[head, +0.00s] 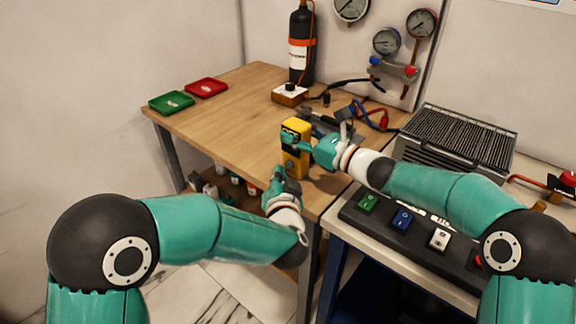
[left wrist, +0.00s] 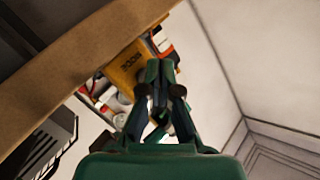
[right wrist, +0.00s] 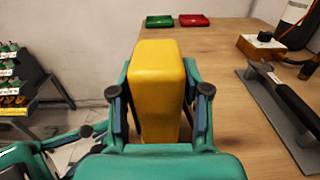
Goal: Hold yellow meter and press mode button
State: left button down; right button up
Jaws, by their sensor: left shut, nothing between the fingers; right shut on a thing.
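The yellow meter (head: 298,127) stands upright near the front edge of the wooden table. My right gripper (head: 299,141) is shut on it; in the right wrist view its fingers lie on both sides of the meter (right wrist: 158,62). My left gripper (head: 277,176) is shut and empty, just in front of the meter's lower part. In the left wrist view its fingertips (left wrist: 160,68) overlap the meter's face (left wrist: 122,68), which carries dark lettering. The mode button is not clearly visible, and I cannot tell whether the fingertips touch it.
Green (head: 171,102) and red (head: 206,88) trays lie at the table's far left. A black cylinder (head: 302,50) and a box with a knob (head: 290,95) stand at the back. A dark tool on a grey plate (right wrist: 280,105) lies right of the meter. The table's left middle is clear.

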pick_arm(q)
jog(key=shift+w+d, duration=0.2)
jog(key=shift+w, duration=0.05)
jog(key=shift+w+d, duration=0.3)
jog(key=shift+w, duration=0.05)
dwell(0.7)
jog(key=shift+s+a, duration=0.15)
dwell(0.3)
jog(key=shift+s+a, duration=0.4)
jog(key=shift+s, duration=0.15)
jog(key=shift+s+a, duration=0.75)
jog(key=shift+s, duration=0.3)
jog(key=shift+s+a, duration=0.75)
jog(key=shift+s, duration=0.25)
dwell(0.6)
jog(key=s+a, duration=0.2)
jog(key=shift+s+a, duration=0.25)
jog(key=shift+s, duration=0.15)
